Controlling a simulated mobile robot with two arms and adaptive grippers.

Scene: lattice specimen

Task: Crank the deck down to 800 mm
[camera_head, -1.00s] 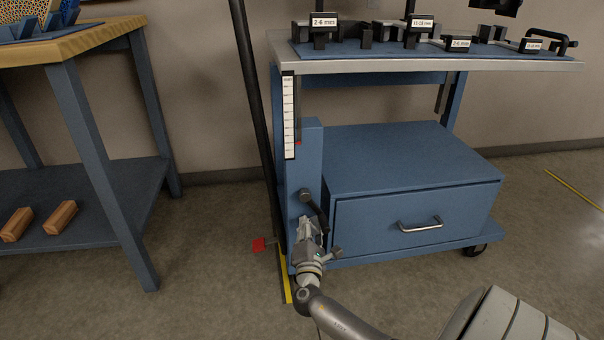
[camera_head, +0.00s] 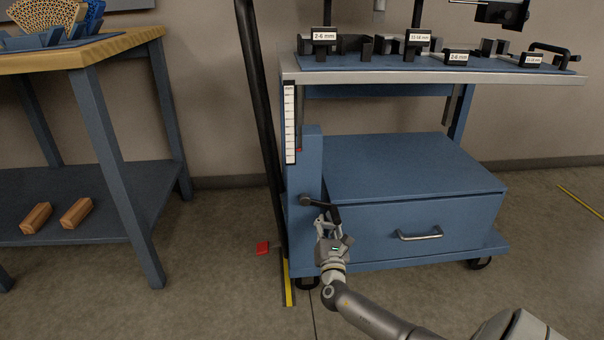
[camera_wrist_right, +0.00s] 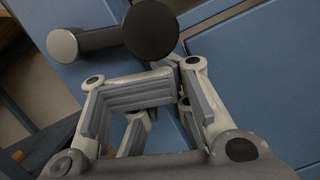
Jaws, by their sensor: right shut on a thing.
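The blue cart's deck (camera_head: 440,77) has a silver front edge and carries gauge fixtures. A white scale strip (camera_head: 290,122) hangs at its left front, with a small red pointer (camera_head: 298,149) near the lower end; its figures are too small to read. The dark crank (camera_head: 318,202) is on the front of the blue column (camera_head: 305,172), its arm pointing right. My right gripper (camera_head: 326,222) is shut on the crank's handle. My left gripper is out of view.
A blue drawer cabinet (camera_head: 415,205) is close to the right of the column. A wood-topped bench (camera_head: 80,55) with wooden blocks (camera_head: 76,212) is farther left.

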